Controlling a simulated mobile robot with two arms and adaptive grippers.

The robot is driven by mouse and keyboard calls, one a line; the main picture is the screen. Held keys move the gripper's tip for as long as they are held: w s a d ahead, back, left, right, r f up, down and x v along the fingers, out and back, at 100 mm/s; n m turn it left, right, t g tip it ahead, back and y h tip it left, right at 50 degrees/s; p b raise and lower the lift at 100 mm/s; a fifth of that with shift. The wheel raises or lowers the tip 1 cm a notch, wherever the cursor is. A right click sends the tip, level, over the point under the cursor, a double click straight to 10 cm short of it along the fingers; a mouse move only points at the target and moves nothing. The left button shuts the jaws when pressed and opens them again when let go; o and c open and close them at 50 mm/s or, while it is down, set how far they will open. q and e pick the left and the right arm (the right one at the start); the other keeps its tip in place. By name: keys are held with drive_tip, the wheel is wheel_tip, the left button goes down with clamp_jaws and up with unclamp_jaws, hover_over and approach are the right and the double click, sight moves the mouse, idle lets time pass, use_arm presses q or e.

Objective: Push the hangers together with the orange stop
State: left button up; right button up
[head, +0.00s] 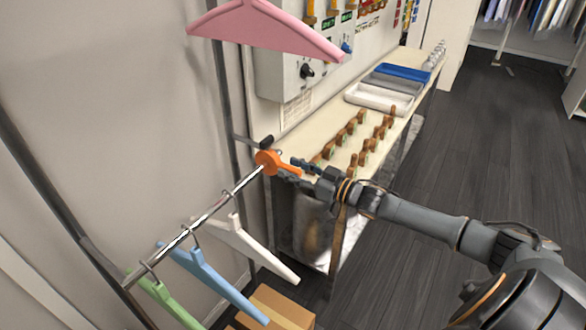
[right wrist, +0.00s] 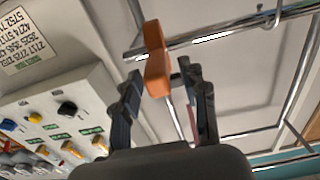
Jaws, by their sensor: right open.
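The orange stop (head: 267,161) sits at the far end of the metal rail (head: 208,213). Its tab points right, toward my right gripper (head: 296,168). In the right wrist view, the orange stop (right wrist: 156,68) shows between the two spread fingers of my open right gripper (right wrist: 161,72); I see no clear contact. A white hanger (head: 258,248), a blue hanger (head: 215,279) and a green hanger (head: 166,301) hang spaced apart on the nearer part of the rail. A pink hanger (head: 265,26) shows higher up; its hook is out of view. My left gripper is not in view.
A long bench (head: 335,122) with wooden pieces and trays stands behind the stop. A control box (head: 290,75) with knobs is on the wall above it. A cardboard box (head: 275,308) lies below the hangers. Dark floor is clear at right.

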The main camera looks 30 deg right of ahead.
drive_tip(key=shift+w+a, duration=0.1)
clamp_jaws()
idle(0.3)
